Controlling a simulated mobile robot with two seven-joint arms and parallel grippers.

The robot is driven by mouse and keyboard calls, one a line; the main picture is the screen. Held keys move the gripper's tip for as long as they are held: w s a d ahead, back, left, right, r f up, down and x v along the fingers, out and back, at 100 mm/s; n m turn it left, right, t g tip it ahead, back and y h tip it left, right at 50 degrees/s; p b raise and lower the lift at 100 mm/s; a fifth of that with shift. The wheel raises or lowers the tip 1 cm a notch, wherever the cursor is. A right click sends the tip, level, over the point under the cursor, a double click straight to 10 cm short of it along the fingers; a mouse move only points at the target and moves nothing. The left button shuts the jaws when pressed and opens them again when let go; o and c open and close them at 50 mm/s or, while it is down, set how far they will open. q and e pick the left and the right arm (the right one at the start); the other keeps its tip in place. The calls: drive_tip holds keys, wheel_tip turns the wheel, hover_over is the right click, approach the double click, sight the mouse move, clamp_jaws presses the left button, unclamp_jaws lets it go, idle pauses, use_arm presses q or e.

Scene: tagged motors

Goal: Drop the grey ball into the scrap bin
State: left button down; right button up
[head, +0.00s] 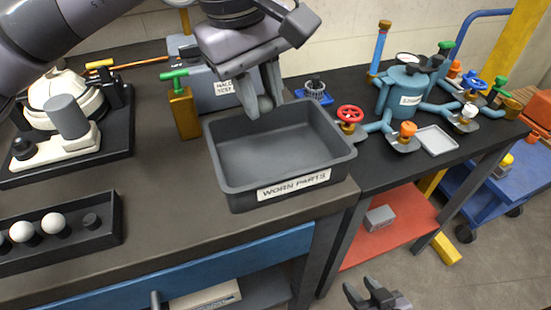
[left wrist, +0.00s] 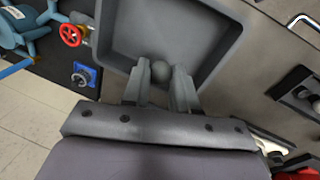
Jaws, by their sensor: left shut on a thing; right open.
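The grey ball (left wrist: 160,71) is pinched between the fingertips of my left gripper (left wrist: 159,82) in the left wrist view. In the head view my left gripper (head: 264,104) points down over the back part of the grey open bin (head: 216,180), which carries a "WORN PARTS" label; the ball is hard to make out there. The bin also fills the top of the left wrist view (left wrist: 222,62), and its visible floor is empty. My right gripper (head: 376,296) is open and empty, low at the bottom of the head view, away from the bench.
A dark rack (head: 112,230) with white balls sits at front left. A machine with a grey cylinder (head: 67,116) stands behind it. A brass block with a green handle (head: 184,112) stands left of the bin. A teal valve assembly (head: 400,92) is on the right bench.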

use_arm(q)
drive_tip(key=c, duration=0.8)
unclamp_jaws()
wheel_tip(320, 180, up, 7)
drive_tip(key=a, duration=0.1)
drive_tip(key=shift+s, duration=0.35)
drive_tip(key=shift+a, duration=0.1)
